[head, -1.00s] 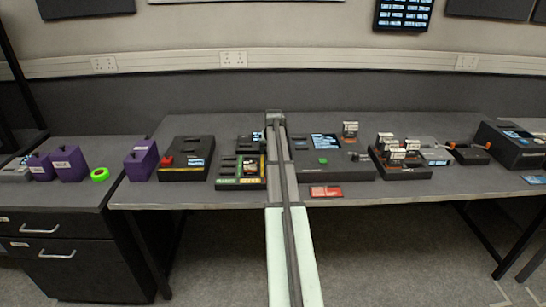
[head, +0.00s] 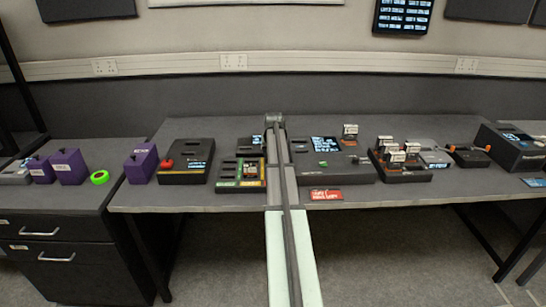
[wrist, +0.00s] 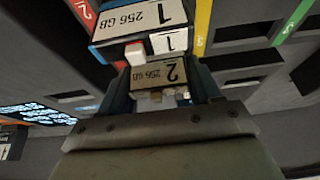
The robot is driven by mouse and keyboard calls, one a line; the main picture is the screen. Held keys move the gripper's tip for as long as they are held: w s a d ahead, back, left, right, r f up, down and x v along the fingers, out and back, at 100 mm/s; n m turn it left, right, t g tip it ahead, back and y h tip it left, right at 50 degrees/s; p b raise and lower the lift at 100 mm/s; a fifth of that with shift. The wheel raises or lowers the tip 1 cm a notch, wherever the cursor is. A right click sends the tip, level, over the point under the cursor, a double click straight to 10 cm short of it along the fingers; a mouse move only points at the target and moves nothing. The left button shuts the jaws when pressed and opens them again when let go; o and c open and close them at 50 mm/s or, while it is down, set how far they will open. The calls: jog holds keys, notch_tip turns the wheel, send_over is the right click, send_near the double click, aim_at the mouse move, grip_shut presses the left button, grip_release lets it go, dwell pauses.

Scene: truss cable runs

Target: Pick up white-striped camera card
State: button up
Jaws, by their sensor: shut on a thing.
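In the wrist view, my gripper (wrist: 163,98) is shut on a camera card marked 2 and 256 GB (wrist: 155,76), which sits between its two fingers. Small pale shapes show at that card's near end. A second card, marked 1 and 256 GB (wrist: 130,24), stands just beyond it, with a white end label. I cannot make out a white stripe on the held card. In the head view, my arm hides the gripper's fingertips and the held card.
A black tray with coloured slot labels (head: 240,184) lies left of my arm. A black device with a screen (head: 340,172) lies to its right. A red card (head: 326,195) lies at the table's front edge. Several cards stand in a rack (head: 412,176). Purple boxes (head: 141,164) stand at left.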

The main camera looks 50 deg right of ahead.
notch_tip(320, 180, up, 9)
jog(key=shift+d+r, duration=0.1)
jog(key=s+d+r, duration=0.3)
jog(key=s+d, duration=0.4)
jog(key=d, duration=0.4)
jog(key=shift+d+f, duration=0.1)
jog(key=shift+f, duration=2.85)
jog(key=shift+f, duration=1.65)
dwell(1.6)
